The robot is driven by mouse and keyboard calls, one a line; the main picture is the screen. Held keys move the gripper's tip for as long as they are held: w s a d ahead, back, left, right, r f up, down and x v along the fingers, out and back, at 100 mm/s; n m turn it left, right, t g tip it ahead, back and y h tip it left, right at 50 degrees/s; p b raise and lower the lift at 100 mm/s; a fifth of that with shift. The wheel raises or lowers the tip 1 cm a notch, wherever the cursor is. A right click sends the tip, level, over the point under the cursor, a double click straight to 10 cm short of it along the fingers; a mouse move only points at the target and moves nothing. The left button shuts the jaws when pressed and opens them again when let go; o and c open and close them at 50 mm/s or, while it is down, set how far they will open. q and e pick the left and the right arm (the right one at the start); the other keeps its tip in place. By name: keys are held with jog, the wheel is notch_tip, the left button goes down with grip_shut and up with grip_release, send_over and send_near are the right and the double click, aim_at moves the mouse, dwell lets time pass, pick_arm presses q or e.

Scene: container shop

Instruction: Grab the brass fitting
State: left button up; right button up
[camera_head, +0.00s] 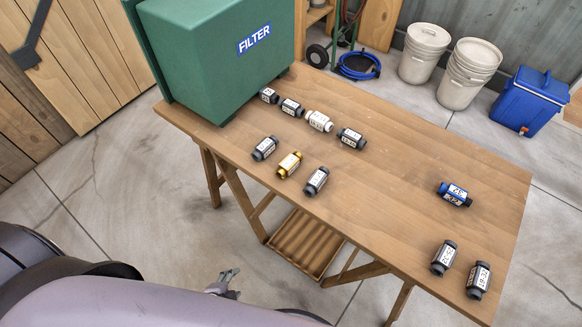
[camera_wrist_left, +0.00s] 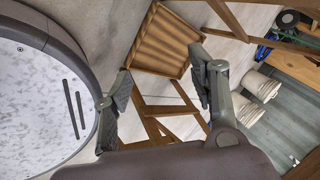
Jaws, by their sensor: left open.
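The brass fitting (camera_head: 289,164) is a gold cylinder with a white label. It lies on the wooden table (camera_head: 400,160) between two dark grey fittings in the head view. My left gripper (camera_head: 229,275) shows small at the bottom of the head view, in front of and below the table, well apart from the brass fitting. In the left wrist view my left gripper (camera_wrist_left: 160,88) has its two fingers wide apart with nothing between them. The brass fitting is not visible in the left wrist view. My right gripper is in neither view.
Dark fittings (camera_head: 264,148) and a white one (camera_head: 319,121) lie close around the brass one. A green FILTER box (camera_head: 215,50) stands at the table's far left. A blue fitting (camera_head: 454,194) and two dark ones lie at right. A slatted shelf (camera_head: 305,243) is under the table.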

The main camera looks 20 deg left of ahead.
pick_arm(q)
jog(key=w+r+m+t+b, duration=0.2)
jog(key=w+r+m+t, duration=0.1)
jog(key=w+r+m, duration=0.3)
jog(key=m+t+h+b, duration=0.6)
jog(key=m, duration=1.5)
send_near(282, 169)
jog(key=p+x, duration=0.1)
jog(key=x, duration=0.1)
jog(key=p+x, duration=0.1)
jog(key=x, duration=0.1)
jog(key=p+x, duration=0.1)
jog(key=x, duration=0.1)
jog(key=shift+w+d+r, duration=0.1)
jog(key=shift+w+d, duration=0.1)
jog(key=shift+d, duration=0.25)
jog(key=x, duration=0.1)
jog(key=p+x, duration=0.1)
jog(key=x, duration=0.3)
jog(key=shift+w+a+p, duration=0.2)
jog(key=shift+w+p, duration=0.15)
jog(key=shift+p, duration=0.05)
jog(key=shift+w+d, duration=0.15)
jog(key=shift+w, duration=0.25)
jog(key=shift+s, duration=0.1)
grip_shut()
